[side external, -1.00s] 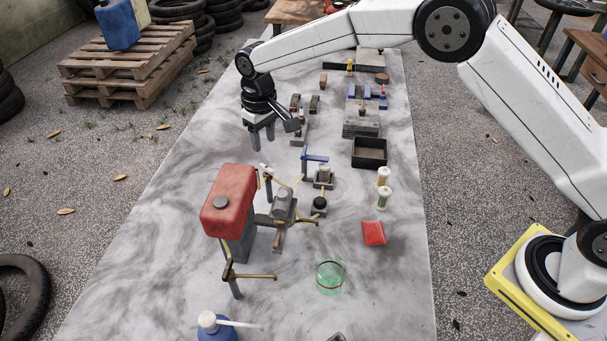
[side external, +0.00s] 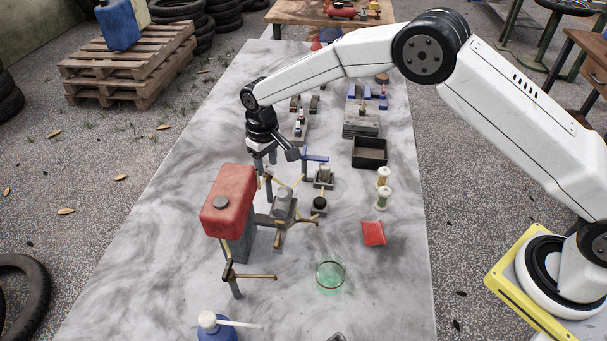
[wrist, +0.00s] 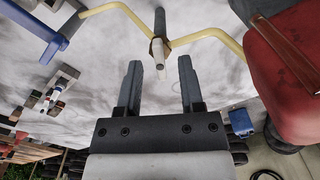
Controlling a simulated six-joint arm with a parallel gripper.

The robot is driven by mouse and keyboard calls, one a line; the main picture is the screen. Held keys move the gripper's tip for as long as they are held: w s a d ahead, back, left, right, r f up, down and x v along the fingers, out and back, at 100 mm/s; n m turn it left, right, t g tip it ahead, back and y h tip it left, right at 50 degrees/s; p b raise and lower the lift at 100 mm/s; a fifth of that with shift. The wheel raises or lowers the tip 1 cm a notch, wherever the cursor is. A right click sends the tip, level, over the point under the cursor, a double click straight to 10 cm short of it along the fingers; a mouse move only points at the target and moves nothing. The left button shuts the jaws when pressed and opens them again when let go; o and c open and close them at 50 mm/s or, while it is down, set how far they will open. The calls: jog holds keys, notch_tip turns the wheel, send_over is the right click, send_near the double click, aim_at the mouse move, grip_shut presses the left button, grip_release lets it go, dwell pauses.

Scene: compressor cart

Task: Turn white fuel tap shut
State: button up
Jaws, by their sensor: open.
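The white fuel tap (wrist: 157,48) sits between two yellow pipes on a dark post, at the top middle of the wrist view. Its pale handle points down the picture, toward the gap between my fingers. My gripper (wrist: 160,66) is open and empty, with one finger on each side of the handle's line. I cannot tell whether the handle is between the fingertips or just short of them. In the side view my gripper (side external: 265,160) is just behind the red fuel tank (side external: 229,200), low over the tap's post, and the tap is mostly hidden by it.
The red tank also stands close on the right in the wrist view (wrist: 285,70). A blue lever (side external: 315,158) on a post is right of my gripper.

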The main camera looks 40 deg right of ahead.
jog(key=shift+f, duration=0.3)
grip_shut()
jog(key=shift+m, duration=0.5)
jog(key=m, duration=1.1)
jog(key=shift+w, duration=0.1)
dwell(0.4)
